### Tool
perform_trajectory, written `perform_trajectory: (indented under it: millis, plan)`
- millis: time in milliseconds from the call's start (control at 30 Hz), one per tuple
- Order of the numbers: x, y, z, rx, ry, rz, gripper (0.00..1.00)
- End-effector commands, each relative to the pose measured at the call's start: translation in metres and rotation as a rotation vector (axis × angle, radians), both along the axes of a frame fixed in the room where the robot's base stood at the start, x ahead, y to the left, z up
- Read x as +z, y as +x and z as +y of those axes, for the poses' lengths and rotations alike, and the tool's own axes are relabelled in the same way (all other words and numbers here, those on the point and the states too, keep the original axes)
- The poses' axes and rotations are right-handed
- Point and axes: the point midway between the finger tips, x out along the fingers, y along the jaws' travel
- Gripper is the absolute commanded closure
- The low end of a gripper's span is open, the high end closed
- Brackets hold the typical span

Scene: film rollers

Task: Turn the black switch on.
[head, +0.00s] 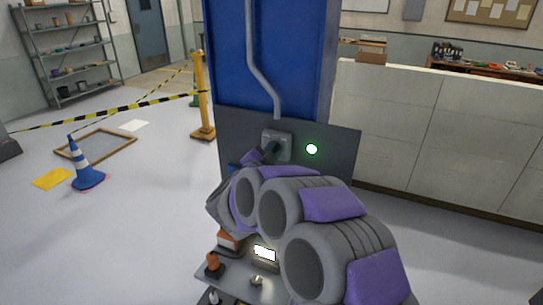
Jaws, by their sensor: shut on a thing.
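The black switch (273,146) sits on a grey box (285,138) mounted on the dark grey panel at the front of a blue column. My gripper (262,153) is at the switch, shut on it. My arm reaches up to it from the lower right, and the fingers hide part of the switch, so its exact angle is hard to tell. A round light (312,149) just right of the box glows green-white.
The dark panel (341,147) fronts the blue column (291,60); a grey pipe runs down to the box. A pale counter (400,140) stands at right. A yellow post (202,100) with striped tape and a blue cone (83,165) stand left. Floor between is clear.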

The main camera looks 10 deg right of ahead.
Motion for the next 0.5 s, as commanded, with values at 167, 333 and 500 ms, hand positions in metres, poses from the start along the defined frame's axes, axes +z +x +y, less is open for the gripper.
perform_trajectory:
  millis: [167,333,500]
  plan:
    - [0.0013,0.0003,0.0004,0.002,0.026,-0.023,1.00]
    - [0.0013,0.0004,0.0004,0.002,0.032,-0.028,1.00]
    - [0.0012,0.0006,0.0002,0.002,0.032,-0.028,1.00]
